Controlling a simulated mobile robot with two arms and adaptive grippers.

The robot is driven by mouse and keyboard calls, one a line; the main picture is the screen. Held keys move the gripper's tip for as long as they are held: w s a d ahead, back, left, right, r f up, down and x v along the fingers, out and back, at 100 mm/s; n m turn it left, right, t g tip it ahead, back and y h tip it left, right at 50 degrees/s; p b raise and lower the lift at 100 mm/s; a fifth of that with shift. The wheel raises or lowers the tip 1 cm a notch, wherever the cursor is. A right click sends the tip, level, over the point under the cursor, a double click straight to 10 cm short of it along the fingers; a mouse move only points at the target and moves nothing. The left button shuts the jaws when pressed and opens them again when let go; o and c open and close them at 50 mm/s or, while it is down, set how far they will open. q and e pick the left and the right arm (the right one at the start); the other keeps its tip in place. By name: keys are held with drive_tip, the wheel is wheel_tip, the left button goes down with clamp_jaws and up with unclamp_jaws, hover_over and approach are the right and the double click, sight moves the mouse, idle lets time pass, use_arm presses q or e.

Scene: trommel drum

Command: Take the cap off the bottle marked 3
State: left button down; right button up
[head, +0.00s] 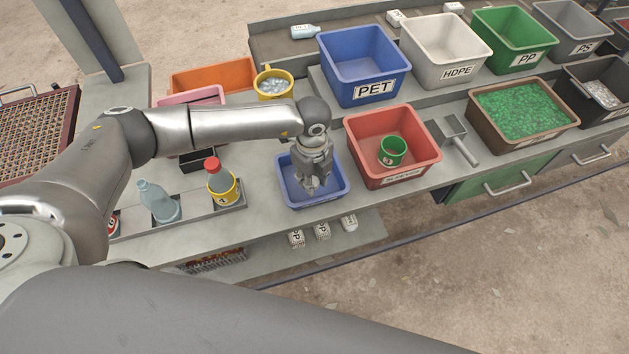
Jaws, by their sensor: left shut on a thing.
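A clear pale-blue bottle (159,202) stands a little tilted in the rack (196,213), with no cap visible on its neck and no label. To its right is a bottle with a yellow sleeve and red cap (221,184); its mark is too small to read surely. A third bottle at the rack's left end is mostly hidden by my arm. A green sleeve (392,151) with a small round mark, perhaps a 3, lies in the red bin (420,120). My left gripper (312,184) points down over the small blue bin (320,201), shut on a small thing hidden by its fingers. My right gripper is out of view.
A yellow pot (273,85) and orange tray (213,74) stand behind my left arm. Large bins marked PET (364,65), HDPE (445,50) and PP (509,41) stand at the back.

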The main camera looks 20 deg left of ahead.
sight(315, 179)
use_arm(q)
drive_tip(key=shift+w+d+f, duration=0.2)
drive_tip(key=shift+w+f, duration=0.05)
drive_tip(key=shift+f, duration=0.15)
wheel_tip(315, 179, down, 3)
drive_tip(key=shift+r+p, duration=0.1)
drive_tip(key=shift+p, duration=0.25)
drive_tip(key=shift+w+f, duration=0.1)
drive_tip(key=shift+f, duration=0.1)
drive_tip(key=shift+f, duration=0.1)
drive_tip(key=c, duration=1.5)
unclamp_jaws()
drive_tip(key=shift+o, duration=0.2)
wheel_tip(315, 179, up, 12)
drive_tip(key=b, duration=0.2)
drive_tip(key=shift+b, duration=0.3)
